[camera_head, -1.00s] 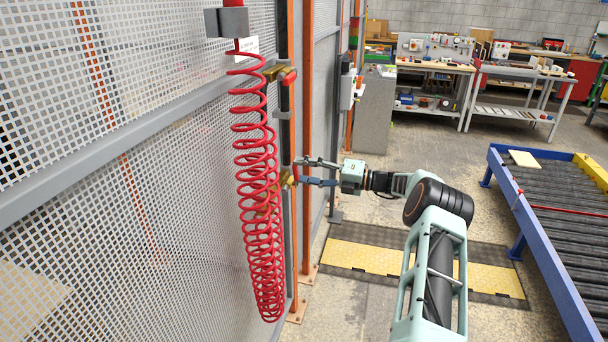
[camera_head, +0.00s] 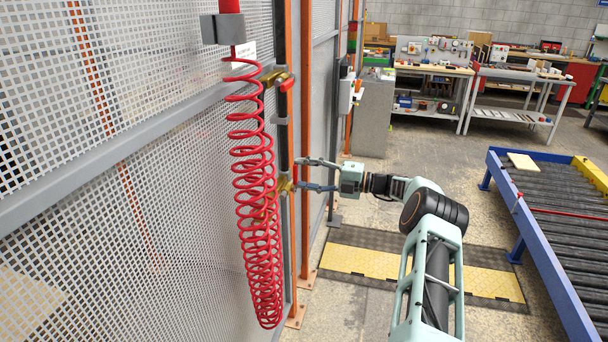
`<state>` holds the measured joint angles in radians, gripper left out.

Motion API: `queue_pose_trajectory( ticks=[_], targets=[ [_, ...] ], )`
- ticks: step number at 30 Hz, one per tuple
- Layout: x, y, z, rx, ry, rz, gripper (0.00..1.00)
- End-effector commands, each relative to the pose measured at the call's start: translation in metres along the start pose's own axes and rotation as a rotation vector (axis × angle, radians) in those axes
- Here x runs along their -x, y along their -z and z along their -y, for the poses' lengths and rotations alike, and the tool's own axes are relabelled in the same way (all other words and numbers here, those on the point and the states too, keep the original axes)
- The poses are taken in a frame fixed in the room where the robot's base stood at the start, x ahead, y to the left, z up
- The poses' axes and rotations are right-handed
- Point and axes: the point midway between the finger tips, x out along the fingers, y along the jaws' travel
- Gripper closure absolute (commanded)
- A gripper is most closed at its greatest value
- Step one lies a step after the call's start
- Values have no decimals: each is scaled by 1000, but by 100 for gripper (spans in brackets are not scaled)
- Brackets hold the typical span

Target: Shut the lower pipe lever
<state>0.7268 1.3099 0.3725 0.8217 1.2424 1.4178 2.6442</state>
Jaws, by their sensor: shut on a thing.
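The lower pipe lever sits at the brass valve (camera_head: 284,186) on the dark vertical pipe (camera_head: 284,135), just right of the red coiled hose. My gripper (camera_head: 299,174) reaches in from the right with its fingers at this valve. It is shut on the lower lever, which is mostly hidden between the fingers, so its exact angle is hard to tell. The upper valve, with its red lever (camera_head: 287,84), is higher on the same pipe, clear of my gripper.
The red coiled hose (camera_head: 256,200) hangs close to the left of the valve, in front of the mesh fence (camera_head: 120,190). An orange post (camera_head: 306,120) stands just behind my fingers. A roller conveyor (camera_head: 560,230) is at the right.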

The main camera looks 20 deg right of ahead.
Motion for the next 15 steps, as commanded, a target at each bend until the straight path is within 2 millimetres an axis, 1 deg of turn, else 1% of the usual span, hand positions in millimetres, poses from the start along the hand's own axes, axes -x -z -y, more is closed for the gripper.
queue_pose_trajectory(
  ticks=[3,4,9,15],
  targets=[
    [0,0,0,-7,0,1,94],
    [0,0,1,-7,0,1,49],
    [0,0,0,-5,0,1,32],
    [0,0,0,-3,0,1,32]
  ],
)
